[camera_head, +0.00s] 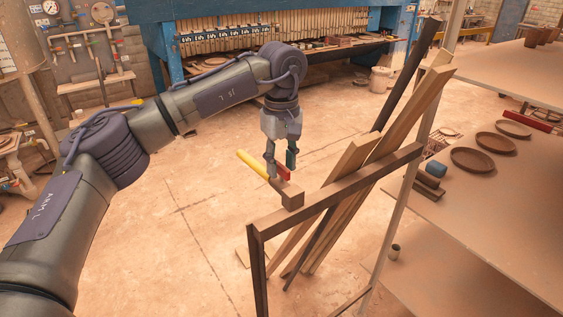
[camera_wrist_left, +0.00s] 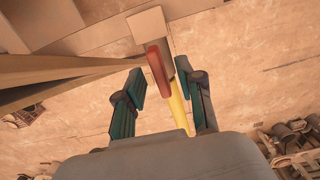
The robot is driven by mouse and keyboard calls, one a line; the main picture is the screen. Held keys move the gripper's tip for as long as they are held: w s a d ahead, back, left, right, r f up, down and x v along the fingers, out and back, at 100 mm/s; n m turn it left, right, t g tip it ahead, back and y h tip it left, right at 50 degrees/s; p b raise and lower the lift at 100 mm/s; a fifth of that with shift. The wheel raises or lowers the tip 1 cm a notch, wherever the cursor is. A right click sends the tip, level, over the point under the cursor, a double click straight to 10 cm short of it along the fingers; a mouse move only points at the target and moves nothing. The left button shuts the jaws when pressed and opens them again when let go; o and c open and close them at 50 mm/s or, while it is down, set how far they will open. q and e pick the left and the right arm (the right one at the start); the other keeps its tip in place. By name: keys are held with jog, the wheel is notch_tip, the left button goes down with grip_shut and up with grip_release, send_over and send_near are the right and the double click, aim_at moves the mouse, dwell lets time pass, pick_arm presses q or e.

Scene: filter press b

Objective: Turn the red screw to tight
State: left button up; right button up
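A red piece (camera_head: 283,173), which looks like the red screw's handle, sits by a brown block (camera_head: 289,195) at the end of a dark wooden rail. A yellow bar (camera_head: 252,164) runs out from beside it to the upper left. My left gripper (camera_head: 281,165) points down just over the red piece. In the left wrist view the two teal-padded fingers (camera_wrist_left: 166,88) are apart, and the red piece (camera_wrist_left: 158,68) lies between and just beyond their tips, not clamped. The yellow bar (camera_wrist_left: 180,108) passes below it between the fingers. The screw's thread is hidden. My right gripper is out of view.
A dark wooden frame (camera_head: 335,190) with several leaning planks (camera_head: 372,165) stands right of the gripper. A table (camera_head: 470,225) with brown plates (camera_head: 472,160) is at the right. A blue press-like rack (camera_head: 160,50) stands behind.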

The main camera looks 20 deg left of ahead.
aim_at(281, 165)
pick_arm(q)
notch_tip(281, 165, up, 12)
dwell(0.4)
jog(key=shift+f, duration=0.1)
